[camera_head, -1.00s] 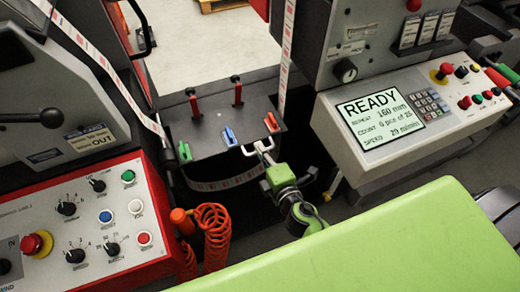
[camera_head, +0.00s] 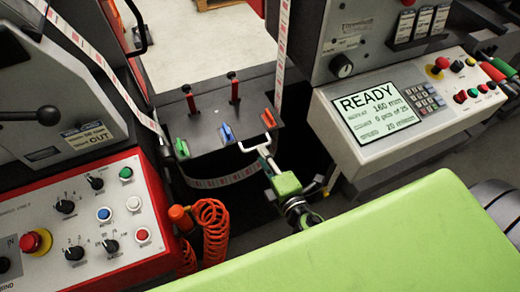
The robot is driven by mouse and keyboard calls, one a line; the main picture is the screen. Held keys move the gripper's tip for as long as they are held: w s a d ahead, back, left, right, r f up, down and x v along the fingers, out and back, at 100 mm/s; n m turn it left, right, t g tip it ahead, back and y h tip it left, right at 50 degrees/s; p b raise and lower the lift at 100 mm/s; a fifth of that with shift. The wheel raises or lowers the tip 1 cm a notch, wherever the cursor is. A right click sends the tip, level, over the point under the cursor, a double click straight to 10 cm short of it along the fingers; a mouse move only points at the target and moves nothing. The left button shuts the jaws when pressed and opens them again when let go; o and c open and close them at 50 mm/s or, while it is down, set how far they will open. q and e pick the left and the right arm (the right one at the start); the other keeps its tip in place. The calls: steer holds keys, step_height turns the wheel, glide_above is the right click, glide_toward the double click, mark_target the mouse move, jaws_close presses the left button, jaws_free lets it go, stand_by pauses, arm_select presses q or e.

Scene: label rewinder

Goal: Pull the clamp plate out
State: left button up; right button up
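The clamp plate appears to be the dark plate (camera_head: 205,103) between the two machine panels, but I am not certain. It carries red posts and green, blue and orange clips. A pale U-shaped handle (camera_head: 253,150) shows at its front edge. My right gripper (camera_head: 265,153), with a green body, reaches up to the right part of this handle from below right. Its narrow fingers meet or overlap the handle. Whether they are closed around it is too small to tell. My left gripper is not in view.
A red-framed control panel (camera_head: 75,225) stands at the left, with a coiled orange hose (camera_head: 213,228) beside it. A console with a READY screen (camera_head: 377,116) is at the right. A label strip (camera_head: 112,75) runs down to the plate area.

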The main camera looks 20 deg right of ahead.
steer(key=shift+v, duration=1.75)
steer(key=s+f+m+g, duration=0.2)
steer(key=s+f, duration=0.1)
steer(key=f, duration=0.6)
steer(key=s+f+m+g, duration=0.2)
steer(key=s+f+m, duration=0.15)
steer(key=f, duration=0.65)
steer(key=s+f+m+g, duration=0.2)
steer(key=s+f+g, duration=0.1)
steer(key=f, duration=0.6)
steer(key=s+d+f+m+g, duration=0.2)
steer(key=s+f, duration=0.6)
steer(key=s, duration=0.4)
steer(key=s+d+f+m+g, duration=0.3)
steer(key=s+f+m+g, duration=0.2)
steer(key=s+f, duration=0.4)
steer(key=s+m, duration=0.1)
steer(key=s, duration=0.3)
steer(key=shift+d+f+g+h, duration=0.2)
steer(key=shift+d+g+h, duration=0.05)
steer(key=shift+g+h, duration=0.05)
steer(key=shift+s+m, duration=0.1)
steer(key=shift+m, duration=0.15)
